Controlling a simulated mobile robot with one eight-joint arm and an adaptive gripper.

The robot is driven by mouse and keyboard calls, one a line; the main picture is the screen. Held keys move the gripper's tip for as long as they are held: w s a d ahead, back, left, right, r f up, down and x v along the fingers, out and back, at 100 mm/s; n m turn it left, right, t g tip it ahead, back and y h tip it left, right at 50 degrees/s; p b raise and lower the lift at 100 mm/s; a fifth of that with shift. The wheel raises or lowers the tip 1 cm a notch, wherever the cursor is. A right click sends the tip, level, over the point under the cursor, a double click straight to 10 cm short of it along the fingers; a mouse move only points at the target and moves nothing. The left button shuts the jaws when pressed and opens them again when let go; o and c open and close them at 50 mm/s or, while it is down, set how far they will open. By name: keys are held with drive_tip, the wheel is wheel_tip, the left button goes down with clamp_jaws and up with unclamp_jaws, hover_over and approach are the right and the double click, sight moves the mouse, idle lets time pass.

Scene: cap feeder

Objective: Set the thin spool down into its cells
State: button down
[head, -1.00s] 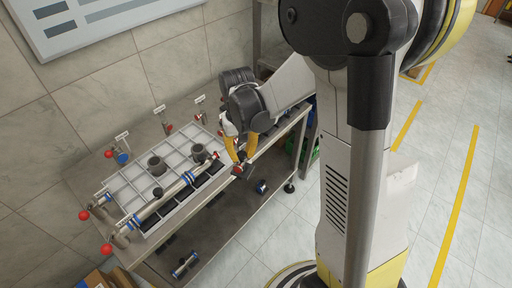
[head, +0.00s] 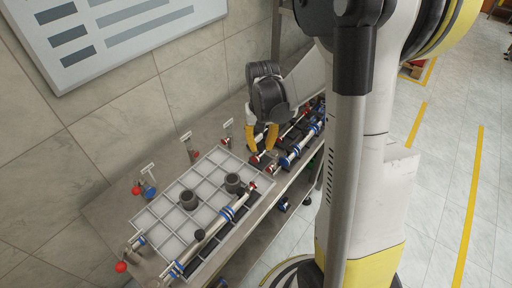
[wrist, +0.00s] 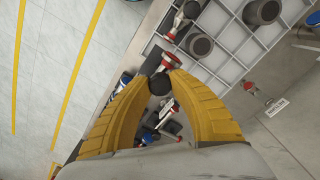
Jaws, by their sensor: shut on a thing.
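My gripper (head: 262,152) is over the bench, just past the right end of the white grid tray (head: 163,211). Its yellow fingers are closed on a thin spool with a red-and-white flange (wrist: 171,62) and a dark round part (wrist: 160,83), seen between the fingertips in the wrist view. The fingers hide part of the spool. The spool looks apart from the tray's cells, but its height above the bench is hard to tell. Two dark grey cups, one nearer the tray's middle (head: 188,200) and one nearer its right end (head: 233,183), stand in the tray.
Red-and-blue parts on dark holders (head: 300,140) crowd the bench to the right of my gripper. Small signs on stands (head: 187,143) line the back.

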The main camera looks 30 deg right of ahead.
drive_tip(key=shift+s+f+b, duration=0.4)
drive_tip(key=shift+s+f, duration=0.05)
drive_tip(key=shift+f, duration=0.05)
wheel_tip(320, 180, down, 10)
drive_tip(key=b, duration=0.8)
drive_tip(key=shift+f, duration=0.25)
drive_tip(key=shift+f+b, duration=0.5)
drive_tip(key=c, duration=1.2)
unclamp_jaws()
drive_tip(key=shift+w+r, duration=0.1)
drive_tip(key=shift+r, duration=0.05)
wheel_tip(320, 180, up, 12)
drive_tip(key=shift+f, duration=0.15)
